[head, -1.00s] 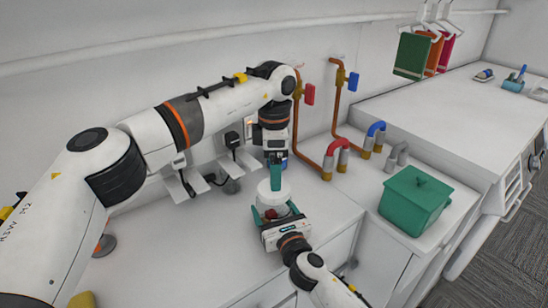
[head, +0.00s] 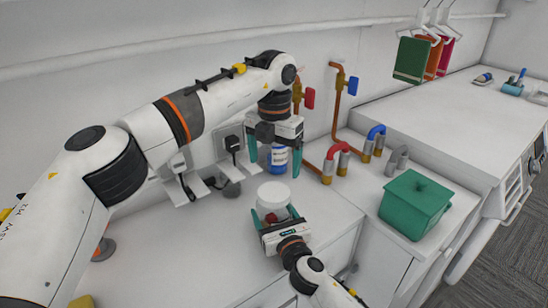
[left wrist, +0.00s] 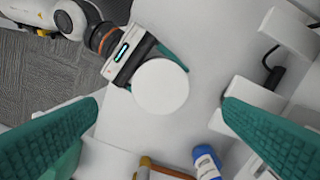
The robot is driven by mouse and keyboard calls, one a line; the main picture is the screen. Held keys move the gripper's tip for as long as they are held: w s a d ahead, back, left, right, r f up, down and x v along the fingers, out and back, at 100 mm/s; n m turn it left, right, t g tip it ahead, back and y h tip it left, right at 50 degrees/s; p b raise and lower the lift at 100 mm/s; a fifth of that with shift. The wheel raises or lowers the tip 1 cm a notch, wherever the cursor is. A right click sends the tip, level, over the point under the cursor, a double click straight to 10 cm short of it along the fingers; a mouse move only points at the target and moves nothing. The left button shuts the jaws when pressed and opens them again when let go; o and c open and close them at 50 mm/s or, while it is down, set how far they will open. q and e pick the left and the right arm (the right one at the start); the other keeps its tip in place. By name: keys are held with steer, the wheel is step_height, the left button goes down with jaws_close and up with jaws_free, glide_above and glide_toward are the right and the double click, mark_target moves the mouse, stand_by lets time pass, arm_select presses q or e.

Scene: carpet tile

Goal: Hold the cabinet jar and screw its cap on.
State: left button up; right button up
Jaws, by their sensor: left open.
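The jar (head: 271,211) stands upright on the white counter, with something red showing in its lower part. Its round white cap (head: 273,193) sits on top; I cannot tell how tightly. My right gripper (head: 275,217) comes from the front with its green fingers on both sides of the jar, holding it. My left gripper (head: 274,163) is open and empty above the cap, fingers pointing down and apart from it. The left wrist view shows the cap (left wrist: 160,87) from above between the left fingers, hiding most of the jar.
A blue bottle (head: 278,158) stands behind the left gripper. Copper pipes with red and blue valves (head: 309,97) run along the wall. Wall sockets with plugs (head: 233,143) are to the left. A green lidded box (head: 415,203) stands on the right. The counter left of the jar is clear.

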mark_target(274, 191)
arm_select(q)
steer(key=shift+f, duration=4)
steer(key=c, duration=1.1)
steer(key=o, duration=1.2)
step_height(274, 191, up, 12)
